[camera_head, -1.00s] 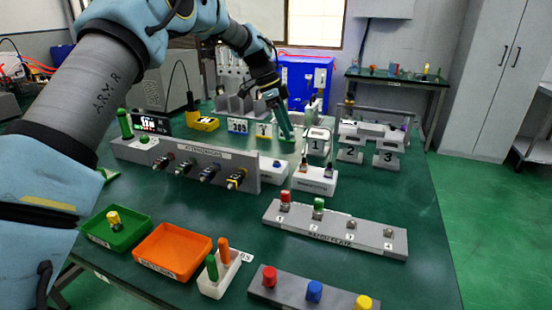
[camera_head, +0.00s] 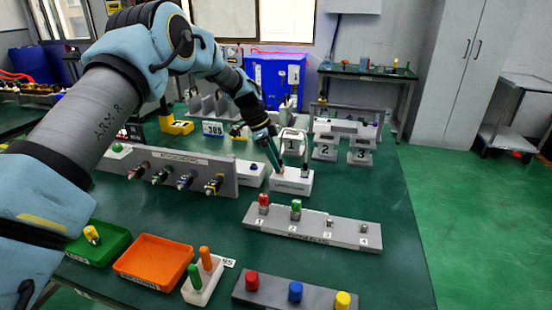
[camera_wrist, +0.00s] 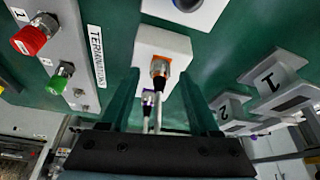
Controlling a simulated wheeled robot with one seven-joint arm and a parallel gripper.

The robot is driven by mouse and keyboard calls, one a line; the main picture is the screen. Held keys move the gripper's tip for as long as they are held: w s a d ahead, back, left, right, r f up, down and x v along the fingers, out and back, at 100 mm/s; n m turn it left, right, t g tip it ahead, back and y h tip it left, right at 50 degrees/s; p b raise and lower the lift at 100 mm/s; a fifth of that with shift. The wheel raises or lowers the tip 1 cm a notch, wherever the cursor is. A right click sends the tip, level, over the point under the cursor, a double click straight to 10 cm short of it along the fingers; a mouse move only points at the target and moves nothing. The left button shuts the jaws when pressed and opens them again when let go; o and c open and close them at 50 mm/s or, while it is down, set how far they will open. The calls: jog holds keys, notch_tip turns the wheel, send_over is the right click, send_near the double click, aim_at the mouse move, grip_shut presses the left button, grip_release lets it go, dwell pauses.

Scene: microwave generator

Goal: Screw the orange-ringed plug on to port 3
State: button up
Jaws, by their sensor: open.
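The orange-ringed plug (camera_wrist: 159,68) stands in a white block, with a metal body and orange base ring. In the head view the block (camera_head: 292,186) is beside my gripper, which largely hides this plug. My gripper (camera_wrist: 157,78) is open, its green fingers pointing at the block, with the plug in the gap between them in the picture. I cannot tell the remaining distance. In the head view my gripper (camera_head: 275,160) is just over the block's left end. Port 3 (camera_head: 328,223) is a bare metal stub on the grey numbered strip (camera_head: 312,236).
A purple-ringed plug (camera_wrist: 148,98) shares the white block. Port 1 carries a red cap (camera_head: 263,203), port 2 a green one (camera_head: 296,208); port 4 (camera_head: 364,229) is bare. A grey panel with connectors (camera_head: 170,175) stands left. Numbered stands (camera_head: 325,140) are behind right.

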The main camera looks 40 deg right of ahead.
grip_shut()
dwell(0.5)
